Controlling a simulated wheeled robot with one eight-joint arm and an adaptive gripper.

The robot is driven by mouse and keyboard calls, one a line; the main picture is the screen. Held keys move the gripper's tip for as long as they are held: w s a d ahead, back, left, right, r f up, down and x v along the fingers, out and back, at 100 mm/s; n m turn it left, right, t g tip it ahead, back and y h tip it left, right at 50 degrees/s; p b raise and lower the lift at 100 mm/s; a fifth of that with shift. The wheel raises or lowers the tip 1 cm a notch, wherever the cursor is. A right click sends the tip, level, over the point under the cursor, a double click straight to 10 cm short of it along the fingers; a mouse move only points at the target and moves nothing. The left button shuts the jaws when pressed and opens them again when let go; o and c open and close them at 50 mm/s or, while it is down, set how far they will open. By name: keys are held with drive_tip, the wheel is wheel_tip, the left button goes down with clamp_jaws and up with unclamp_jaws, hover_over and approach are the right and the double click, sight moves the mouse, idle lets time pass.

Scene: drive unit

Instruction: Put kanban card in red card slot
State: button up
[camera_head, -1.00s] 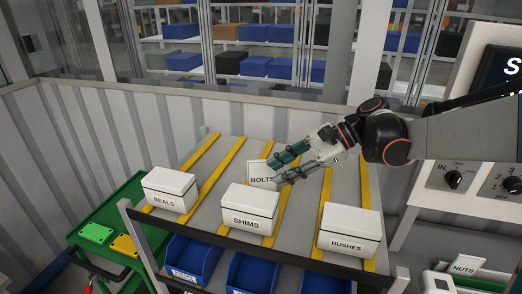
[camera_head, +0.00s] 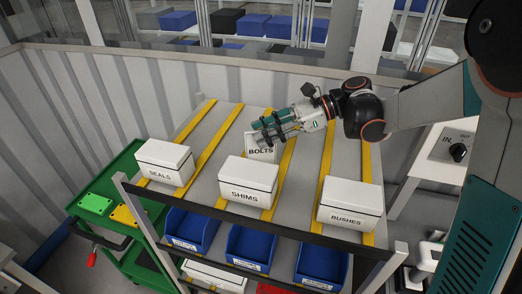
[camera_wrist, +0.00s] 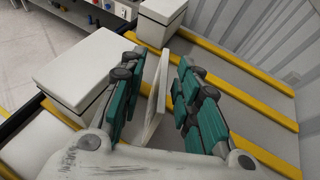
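A white card marked BOLTS (camera_head: 261,154) stands on the sloped rack behind the SHIMS box. I take it to be the kanban card. In the wrist view it is a thin white panel (camera_wrist: 153,100), tilted, between my fingers. My gripper (camera_head: 262,131) is at the card's upper edge. In the wrist view its fingers (camera_wrist: 158,66) are apart, with a clear gap on the right of the card; whether the left finger touches it I cannot tell. A red piece (camera_head: 272,288) shows at the bottom edge; I cannot tell whether it is the red card slot.
White boxes marked SEALS (camera_head: 164,163), SHIMS (camera_head: 248,183) and BUSHES (camera_head: 349,205) stand on the rack (camera_head: 222,140) between yellow strips. Blue bins (camera_head: 250,247) sit below. A green cart (camera_head: 128,165) at left carries a green plate (camera_head: 96,203) and a yellow plate (camera_head: 122,214).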

sight(246, 139)
drive_tip(key=x, duration=0.5)
drive_tip(key=shift+w+a+f, duration=0.2)
drive_tip(key=shift+a+f, duration=0.05)
clamp_jaws()
